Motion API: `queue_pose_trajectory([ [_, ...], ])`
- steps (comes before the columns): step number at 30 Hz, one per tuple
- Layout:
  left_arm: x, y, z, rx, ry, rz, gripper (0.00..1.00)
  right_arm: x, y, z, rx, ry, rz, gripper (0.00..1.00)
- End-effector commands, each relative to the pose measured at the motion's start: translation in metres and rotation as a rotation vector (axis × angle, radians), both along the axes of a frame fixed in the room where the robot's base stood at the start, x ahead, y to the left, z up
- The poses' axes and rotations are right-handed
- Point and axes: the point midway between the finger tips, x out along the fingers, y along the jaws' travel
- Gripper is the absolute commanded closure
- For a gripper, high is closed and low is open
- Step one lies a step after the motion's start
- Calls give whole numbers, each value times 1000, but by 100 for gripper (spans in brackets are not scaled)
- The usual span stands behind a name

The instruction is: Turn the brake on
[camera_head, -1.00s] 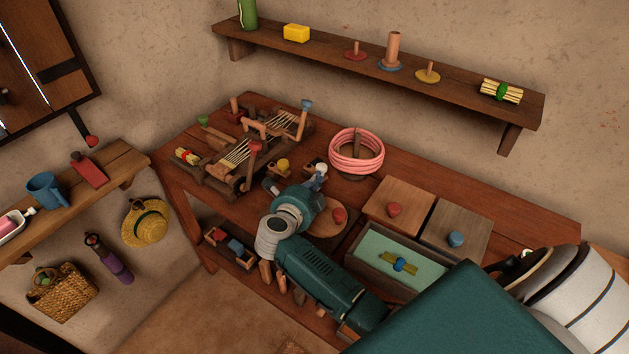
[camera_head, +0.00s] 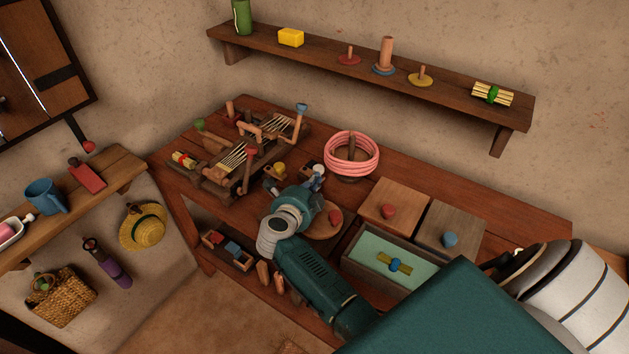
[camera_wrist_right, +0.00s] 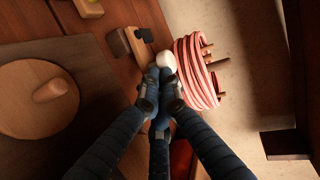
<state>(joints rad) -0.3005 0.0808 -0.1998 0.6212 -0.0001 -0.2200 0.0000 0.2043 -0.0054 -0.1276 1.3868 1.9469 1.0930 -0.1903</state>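No part is marked as a brake, so I cannot tell for sure which one it is. A small block on the bench has a white knob (camera_wrist_right: 166,62), which also shows in the head view (camera_head: 318,169). My right gripper (camera_wrist_right: 162,78) has its fingertips drawn together at this knob and partly covers it; it seems shut on it. In the head view my right gripper (camera_head: 314,182) reaches over the bench from the lower right. A wooden frame with cords (camera_head: 236,160) and coloured lever ends stands left of it. My left gripper is not in view.
A pink coil (camera_head: 351,155) stands close to the right gripper. A small block with a yellow knob (camera_head: 278,168) is to its left. A round wooden lid (camera_wrist_right: 28,112), lidded boxes (camera_head: 389,202) and a green-lined tray (camera_head: 362,246) are near. A wall shelf (camera_head: 440,82) is above.

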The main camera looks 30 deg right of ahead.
Motion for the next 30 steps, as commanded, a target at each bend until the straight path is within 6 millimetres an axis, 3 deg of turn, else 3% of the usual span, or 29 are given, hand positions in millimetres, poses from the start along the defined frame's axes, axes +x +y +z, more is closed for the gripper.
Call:
queue_pose_trajectory([
  [8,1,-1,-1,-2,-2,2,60,4,10,2,0,-5,4,100],
  [21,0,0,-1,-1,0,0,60,-35,56,21,1,-4,2,100],
  [30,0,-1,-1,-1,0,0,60,-40,63,26,-5,-8,4,100],
])
